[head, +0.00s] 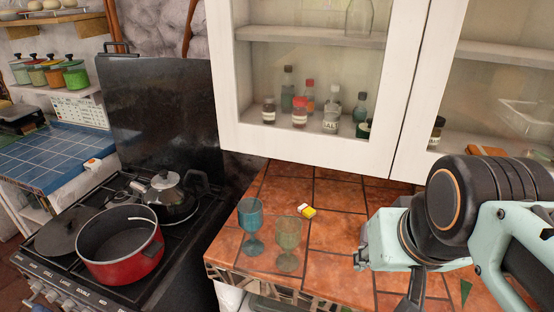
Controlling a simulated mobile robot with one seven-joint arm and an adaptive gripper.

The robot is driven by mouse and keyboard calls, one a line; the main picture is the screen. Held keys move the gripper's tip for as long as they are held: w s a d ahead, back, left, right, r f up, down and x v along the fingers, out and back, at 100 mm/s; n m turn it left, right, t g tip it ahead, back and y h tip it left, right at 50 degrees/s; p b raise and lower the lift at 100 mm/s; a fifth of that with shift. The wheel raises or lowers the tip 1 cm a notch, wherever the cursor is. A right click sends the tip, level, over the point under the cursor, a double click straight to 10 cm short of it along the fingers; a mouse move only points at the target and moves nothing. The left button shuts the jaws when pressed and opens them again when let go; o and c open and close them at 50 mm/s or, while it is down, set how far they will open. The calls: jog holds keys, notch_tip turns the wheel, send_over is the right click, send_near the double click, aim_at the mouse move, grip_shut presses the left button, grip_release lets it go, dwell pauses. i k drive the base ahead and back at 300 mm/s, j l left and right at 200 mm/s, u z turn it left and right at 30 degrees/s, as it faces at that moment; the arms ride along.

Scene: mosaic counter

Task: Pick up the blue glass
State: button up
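The blue glass (251,220) is a stemmed goblet. It stands upright on the orange tiled counter (338,240), near its left edge beside the stove. A green stemmed glass (288,238) stands upright just to its right and slightly nearer to me. My gripper (362,260) is at the right of the view, to the right of both glasses and apart from them. Its fingers are small, seen from the side and partly hidden by the arm, so I cannot tell whether they are open or shut.
A small yellow and white item (308,211) lies behind the glasses. A red pot (120,245) and a kettle (167,188) sit on the stove at left. A white glass-fronted cabinet (300,150) overhangs the counter's back. Counter between the green glass and my gripper is clear.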

aim_at(252, 228)
jog(key=k+j+z, duration=0.2)
jog(key=j, duration=0.15)
jog(key=j+z, duration=0.15)
jog(key=j, duration=0.25)
jog(key=k+j, duration=0.15)
jog(key=j, duration=0.2)
jog(key=k+j+z, duration=0.1)
jog(key=j, duration=0.25)
jog(key=k, duration=0.1)
